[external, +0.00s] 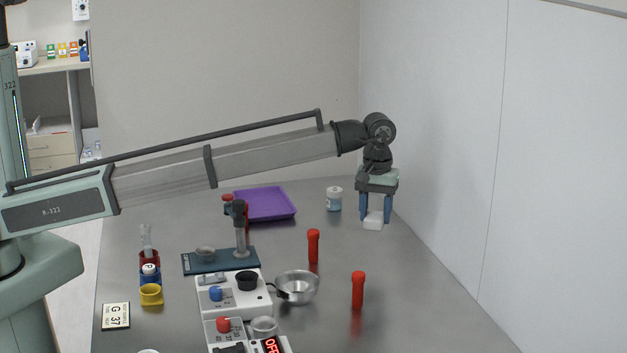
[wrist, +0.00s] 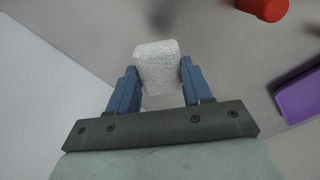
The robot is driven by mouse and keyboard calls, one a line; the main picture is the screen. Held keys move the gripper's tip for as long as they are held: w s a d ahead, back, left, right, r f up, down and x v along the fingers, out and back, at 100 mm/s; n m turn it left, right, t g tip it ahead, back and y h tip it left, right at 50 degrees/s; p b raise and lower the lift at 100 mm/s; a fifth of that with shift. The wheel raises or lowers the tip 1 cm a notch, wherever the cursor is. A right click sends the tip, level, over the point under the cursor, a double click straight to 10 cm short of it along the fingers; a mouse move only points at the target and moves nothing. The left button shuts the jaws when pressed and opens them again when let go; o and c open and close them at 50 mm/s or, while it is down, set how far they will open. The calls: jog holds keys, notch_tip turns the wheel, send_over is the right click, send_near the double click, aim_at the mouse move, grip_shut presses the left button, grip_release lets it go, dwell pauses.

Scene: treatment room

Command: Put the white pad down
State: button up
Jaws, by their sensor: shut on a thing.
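The white pad (external: 373,220) is between the blue fingers of my gripper (external: 375,212), at the right side of the steel table. In the wrist view the pad (wrist: 158,68) looks like a rough white block, with a blue finger of my gripper (wrist: 156,88) against each side. The gripper is shut on it and points down. The pad is low, near the table top; I cannot tell whether it touches the table.
A white jar (external: 334,199) stands left of the gripper, and a purple tray (external: 265,204) lies further left. Red-capped tubes (external: 313,246) (external: 358,290) stand nearer the front beside a metal bowl (external: 297,287). A wall (external: 440,130) rises close on the right. The table front right is clear.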

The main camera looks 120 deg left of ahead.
jog(key=w+d+n, duration=0.5)
jog(key=n, duration=0.1)
jog(key=shift+n, duration=0.3)
jog(key=shift+w+f, duration=0.1)
jog(key=shift+f, duration=4.8)
jog(key=shift+f, duration=0.1)
jog(key=o, duration=1)
notch_tip(320, 180, up, 12)
jog(key=shift+r, duration=0.1)
